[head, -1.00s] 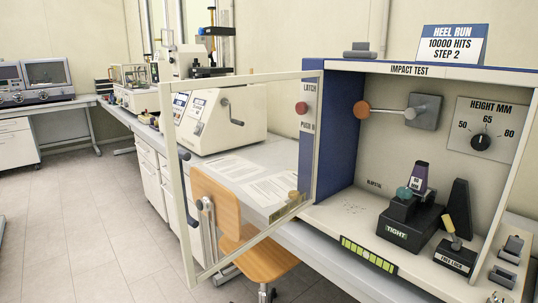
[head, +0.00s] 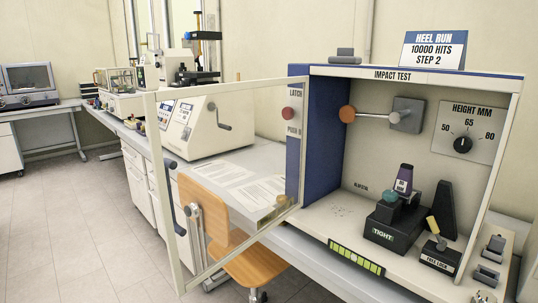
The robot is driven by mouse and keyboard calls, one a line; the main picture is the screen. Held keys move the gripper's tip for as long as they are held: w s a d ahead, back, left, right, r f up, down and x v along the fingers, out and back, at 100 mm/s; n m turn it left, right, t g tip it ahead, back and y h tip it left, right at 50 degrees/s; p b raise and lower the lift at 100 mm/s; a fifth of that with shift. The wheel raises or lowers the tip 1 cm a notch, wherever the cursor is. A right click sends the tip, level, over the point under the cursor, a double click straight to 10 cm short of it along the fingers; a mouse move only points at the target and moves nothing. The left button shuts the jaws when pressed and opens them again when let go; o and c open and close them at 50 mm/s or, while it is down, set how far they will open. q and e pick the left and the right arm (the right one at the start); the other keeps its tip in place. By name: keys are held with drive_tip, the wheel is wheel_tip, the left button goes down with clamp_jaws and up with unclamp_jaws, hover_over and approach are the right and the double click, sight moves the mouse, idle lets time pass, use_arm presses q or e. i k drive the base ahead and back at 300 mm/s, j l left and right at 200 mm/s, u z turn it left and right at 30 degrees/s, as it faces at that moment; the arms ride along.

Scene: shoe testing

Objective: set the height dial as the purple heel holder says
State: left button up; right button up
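The height dial (head: 462,145) is a round black knob on a pale panel marked HEIGHT MM, on the back wall of the impact test cabinet (head: 415,72). The panel reads 50 at left, 65 at top and 80 at right. The knob's light mark appears to point up, near 65. The purple heel holder (head: 404,177) stands upright in the black clamp block marked TIGHT (head: 381,236). Its small white label seems to read 80 MM, but is too small to be sure. Neither of my grippers is in view.
The cabinet's clear framed door (head: 152,190) stands swung open to the left. An orange-tipped hammer arm (head: 347,114) sticks out inside, left of the dial. A yellow-handled lever (head: 434,226) stands at FREE LOCK. A wooden chair (head: 252,268) is below the door.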

sight(463, 143)
drive_tip(key=z, duration=0.4)
drive_tip(key=k+z, duration=0.15)
drive_tip(key=z, duration=0.2)
drive_tip(key=l+z, duration=0.1)
drive_tip(key=z, duration=0.3)
